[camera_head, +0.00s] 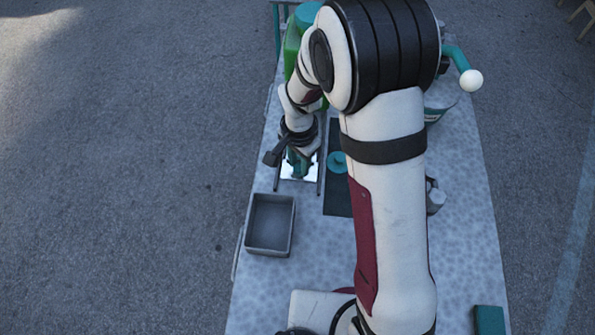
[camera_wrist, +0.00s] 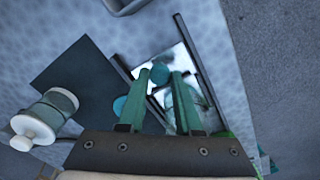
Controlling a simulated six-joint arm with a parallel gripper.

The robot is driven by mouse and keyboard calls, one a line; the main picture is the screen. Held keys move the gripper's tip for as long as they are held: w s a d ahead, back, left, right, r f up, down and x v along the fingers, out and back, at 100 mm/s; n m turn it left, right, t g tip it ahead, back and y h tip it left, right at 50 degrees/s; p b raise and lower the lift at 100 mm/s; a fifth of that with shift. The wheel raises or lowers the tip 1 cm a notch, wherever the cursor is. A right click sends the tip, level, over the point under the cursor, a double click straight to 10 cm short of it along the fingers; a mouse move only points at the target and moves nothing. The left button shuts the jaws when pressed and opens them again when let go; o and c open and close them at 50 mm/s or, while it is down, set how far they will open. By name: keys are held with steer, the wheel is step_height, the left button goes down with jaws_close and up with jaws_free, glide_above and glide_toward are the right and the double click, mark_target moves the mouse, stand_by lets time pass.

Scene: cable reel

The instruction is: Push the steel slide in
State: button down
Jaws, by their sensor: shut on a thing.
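The steel slide (camera_head: 287,173) is a shiny, mirror-like plate lying between two dark rails on the table. It also shows in the wrist view (camera_wrist: 180,58), where it reflects my fingers. A round teal knob (camera_wrist: 159,73) stands at the slide, between my green fingertips. My gripper (camera_wrist: 161,76) is shut on this knob. In the head view my gripper (camera_head: 298,166) points down over the slide, and my wrist hides the slide's far part and most of the knob.
Dark rails (camera_wrist: 202,75) flank the slide. A grey open bin (camera_head: 270,250) stands nearer, left. A dark mat (camera_wrist: 72,75) with a teal disc (camera_head: 337,162) lies right of the slide. A green container (camera_head: 291,52) stands at the back. A spool (camera_wrist: 50,112) shows in the wrist view.

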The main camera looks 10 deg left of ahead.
steer(key=w, duration=0.6)
steer(key=c, duration=0.6)
jaws_free()
step_height(320, 180, up, 16)
steer(key=shift+s+f, duration=0.1)
